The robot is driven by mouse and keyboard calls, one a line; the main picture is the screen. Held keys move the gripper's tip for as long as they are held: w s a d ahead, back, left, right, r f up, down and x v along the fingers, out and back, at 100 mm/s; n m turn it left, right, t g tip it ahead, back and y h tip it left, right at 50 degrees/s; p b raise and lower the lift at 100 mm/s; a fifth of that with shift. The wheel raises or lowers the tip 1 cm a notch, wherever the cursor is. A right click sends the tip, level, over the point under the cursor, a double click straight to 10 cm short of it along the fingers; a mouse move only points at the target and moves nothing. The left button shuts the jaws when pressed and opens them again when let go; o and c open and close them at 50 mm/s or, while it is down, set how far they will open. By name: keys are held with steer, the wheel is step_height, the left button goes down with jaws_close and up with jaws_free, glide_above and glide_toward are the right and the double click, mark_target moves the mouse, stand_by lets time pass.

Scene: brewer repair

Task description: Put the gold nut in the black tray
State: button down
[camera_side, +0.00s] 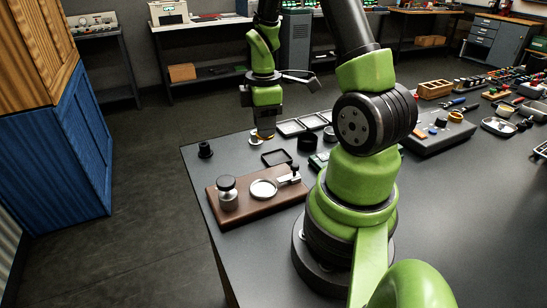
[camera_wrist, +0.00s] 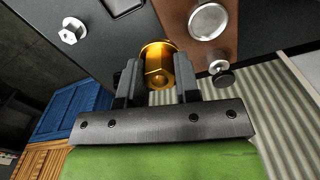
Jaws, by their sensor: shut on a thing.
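The gold nut (camera_wrist: 157,65) is between the two fingers of my gripper (camera_wrist: 158,80) in the wrist view, a flanged piece with a hexagonal end. My gripper is shut on it. In the side view my gripper (camera_side: 265,136) points down above the table, with a bit of gold at its tip. The black tray (camera_side: 276,158), small and square, lies on the table just below and right of the gripper in that view. A dark square corner, apparently this tray, shows at the top edge of the wrist view (camera_wrist: 122,6). The nut is clear of it.
A brown board (camera_side: 235,198) with a silver ring and a tamper (camera_side: 228,192) stands in front of the tray. A silver hex piece (camera_wrist: 72,30) lies near the gripper. A black cylinder (camera_side: 205,150) is at left.

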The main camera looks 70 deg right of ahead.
steer(key=d+f, duration=0.1)
steer(key=d, duration=0.6)
glide_above(277, 159)
step_height(277, 159, down, 6)
steer(key=shift+r, duration=0.2)
steer(key=shift+f, duration=2.25)
steer(key=shift+f, duration=0.2)
steer(key=c, duration=1.1)
jaws_free()
steer(key=shift+r, duration=0.1)
